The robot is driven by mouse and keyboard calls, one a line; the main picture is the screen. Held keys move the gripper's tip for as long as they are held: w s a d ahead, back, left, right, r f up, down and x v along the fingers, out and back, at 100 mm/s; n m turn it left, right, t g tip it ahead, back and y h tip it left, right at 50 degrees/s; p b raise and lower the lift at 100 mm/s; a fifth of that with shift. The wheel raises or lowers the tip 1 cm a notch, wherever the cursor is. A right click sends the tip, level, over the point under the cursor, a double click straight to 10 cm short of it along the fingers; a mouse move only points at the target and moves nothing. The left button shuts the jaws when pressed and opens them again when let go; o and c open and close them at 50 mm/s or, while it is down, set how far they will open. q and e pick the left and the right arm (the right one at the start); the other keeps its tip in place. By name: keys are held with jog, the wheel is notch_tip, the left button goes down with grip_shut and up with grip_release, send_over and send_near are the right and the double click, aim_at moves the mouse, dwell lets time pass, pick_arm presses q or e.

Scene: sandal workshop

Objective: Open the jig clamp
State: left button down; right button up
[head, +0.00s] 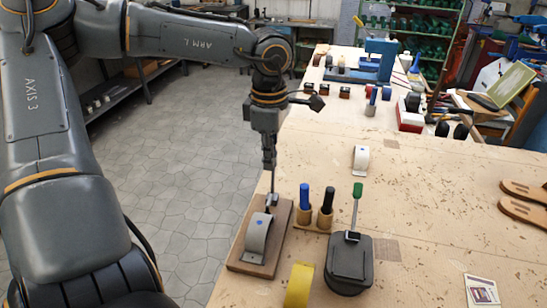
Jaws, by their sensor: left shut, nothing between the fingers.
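The jig is a wooden base board (237,262) at the near left of the bench, with a grey curved strap piece (257,235) on it. A small dark metal clamp part (272,199) stands at the far end of the board. My left gripper (270,178) points down right above that clamp part, its fingers shut with nothing between them. I cannot tell whether the fingertips touch the clamp. The clamp's exact position is hard to make out at this size. My right gripper is not in view.
Beside the jig stand a blue marker (304,198) and a black marker (327,201) in holders. A black block (349,264) with a green-tipped upright handle (357,192) is to the right. A yellow curved piece (299,286) lies in front. The bench's right middle is mostly clear.

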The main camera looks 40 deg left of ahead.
pick_arm(q)
jog(key=shift+f+b, duration=1.45)
jog(key=shift+f, duration=0.25)
jog(key=shift+w, duration=0.1)
jog(key=shift+w+a+f, duration=0.2)
jog(key=shift+w+a, duration=0.1)
jog(key=shift+w, duration=0.2)
jog(key=shift+w+a+f, duration=0.15)
jog(key=shift+w+a, duration=0.15)
jog(key=shift+w, duration=0.2)
jog(key=shift+b, duration=0.3)
